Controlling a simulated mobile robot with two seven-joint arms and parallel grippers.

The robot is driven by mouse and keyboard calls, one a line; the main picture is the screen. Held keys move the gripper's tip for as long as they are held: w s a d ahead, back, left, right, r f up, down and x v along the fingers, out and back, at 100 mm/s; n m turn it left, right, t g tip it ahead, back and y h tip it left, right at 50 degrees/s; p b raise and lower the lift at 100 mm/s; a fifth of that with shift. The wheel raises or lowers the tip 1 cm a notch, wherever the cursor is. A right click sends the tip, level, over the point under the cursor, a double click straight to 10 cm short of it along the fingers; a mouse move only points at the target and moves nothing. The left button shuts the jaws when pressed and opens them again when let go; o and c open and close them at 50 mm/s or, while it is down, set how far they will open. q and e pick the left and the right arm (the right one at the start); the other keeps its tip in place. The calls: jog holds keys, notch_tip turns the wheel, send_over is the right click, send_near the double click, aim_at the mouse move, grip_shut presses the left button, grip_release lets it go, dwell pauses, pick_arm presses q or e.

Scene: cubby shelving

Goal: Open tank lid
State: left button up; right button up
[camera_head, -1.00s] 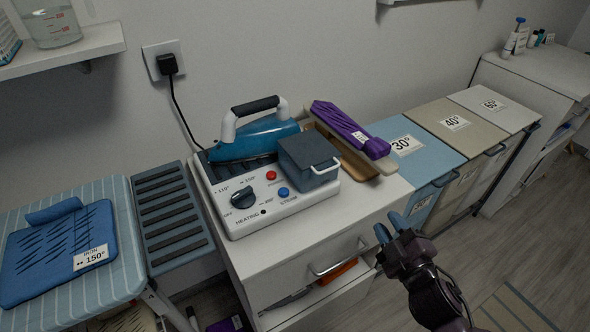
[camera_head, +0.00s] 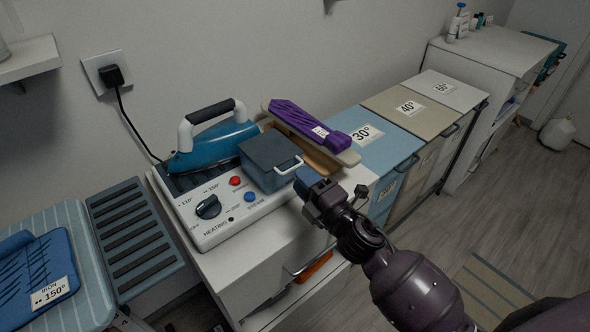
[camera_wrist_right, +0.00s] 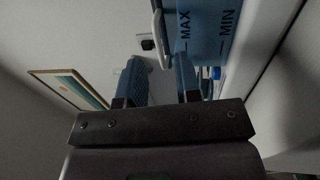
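The tank is a dark blue-grey box with a lid (camera_head: 269,150) on the right of the white ironing station (camera_head: 215,228). Its lid looks shut, with a pale handle (camera_head: 290,166) at the front right. In the right wrist view the tank wall (camera_wrist_right: 208,35) shows MAX and MIN marks, and the handle (camera_wrist_right: 158,22) is near the gap between the fingers. My right gripper (camera_head: 308,181) has blue fingers, apart and empty, just right of the handle; contact cannot be told. My left gripper is not in view.
Red and blue buttons and a dial (camera_head: 208,206) are on the station's front. Labelled bins (camera_head: 372,140) stand to the right.

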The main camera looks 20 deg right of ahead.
aim_at(274, 152)
jog(key=shift+x, duration=1.75)
grip_shut()
